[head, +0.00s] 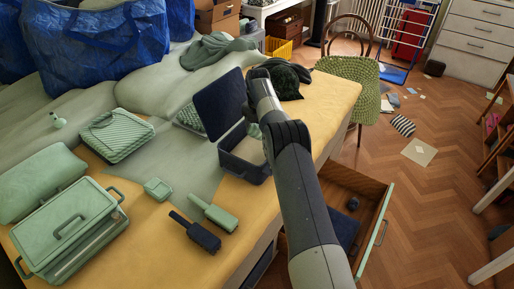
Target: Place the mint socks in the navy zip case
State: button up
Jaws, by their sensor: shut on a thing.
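The navy zip case (232,166) stands open on the bed, its lid (219,104) raised at the back left. A pale lining shows inside it. My gripper (253,120) is over the back right part of the case, mostly hidden behind my own arm. A small mint patch, seemingly the mint socks (254,131), shows at the gripper, beside my forearm. The gripper is shut on it. I cannot tell whether the socks touch the inside of the case.
A green suitcase (68,232), a mint mesh case (116,137), a small mint box (157,189) and two brushes, green (214,213) and navy (195,233), lie left and front. A dark green bundle (283,80) lies behind. An open drawer (369,213) juts out at right.

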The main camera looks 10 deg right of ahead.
aim_at(258, 151)
notch_tip(258, 151, down, 8)
jog(key=shift+r, duration=0.25)
jog(key=shift+f, duration=0.15)
jog(key=o, duration=1)
notch_tip(258, 151, up, 12)
jog(key=shift+r+p, duration=0.2)
jog(key=shift+p, duration=0.25)
jog(key=shift+d, duration=0.1)
